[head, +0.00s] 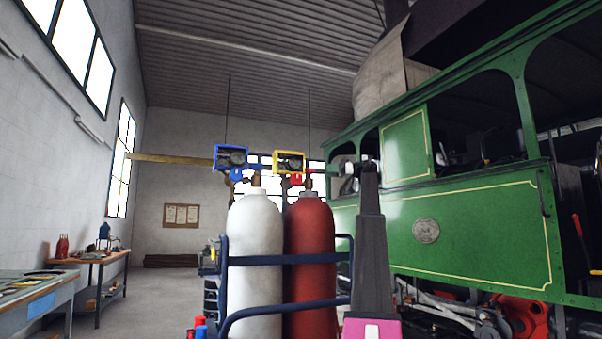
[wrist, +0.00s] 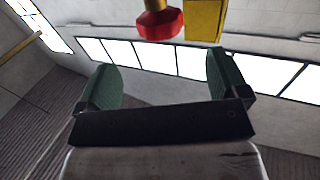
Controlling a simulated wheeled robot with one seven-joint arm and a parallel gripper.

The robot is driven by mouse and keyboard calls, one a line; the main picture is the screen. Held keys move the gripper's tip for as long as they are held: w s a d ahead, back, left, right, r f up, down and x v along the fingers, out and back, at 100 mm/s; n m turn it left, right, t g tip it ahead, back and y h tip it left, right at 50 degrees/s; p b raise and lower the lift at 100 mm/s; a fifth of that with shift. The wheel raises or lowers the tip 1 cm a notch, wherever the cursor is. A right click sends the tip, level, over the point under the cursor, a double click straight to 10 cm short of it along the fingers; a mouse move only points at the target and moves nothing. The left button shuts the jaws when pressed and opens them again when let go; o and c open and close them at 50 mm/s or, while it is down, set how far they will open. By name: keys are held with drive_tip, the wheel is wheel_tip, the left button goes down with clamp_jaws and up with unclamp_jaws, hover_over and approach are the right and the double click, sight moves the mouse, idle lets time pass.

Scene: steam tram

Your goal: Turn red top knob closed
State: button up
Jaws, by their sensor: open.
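A red knob (head: 296,179) sits below the yellow-framed gauge (head: 289,162) above the red gas cylinder (head: 310,262). In the head view my gripper (head: 346,169) is just right of the yellow gauge, small and partly hidden by my arm. I cannot tell the knob's turn position.
A white cylinder (head: 255,265) with a blue-framed gauge (head: 231,157) stands left of the red one. A dark blue trolley rail (head: 265,261) runs around both. The green tram (head: 460,235) fills the right side. Workbenches (head: 98,261) stand at the left wall, with open floor between.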

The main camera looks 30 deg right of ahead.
sight(309, 170)
drive_tip(key=x, duration=1)
drive_tip(key=shift+a, duration=0.1)
drive_tip(key=c, duration=0.9)
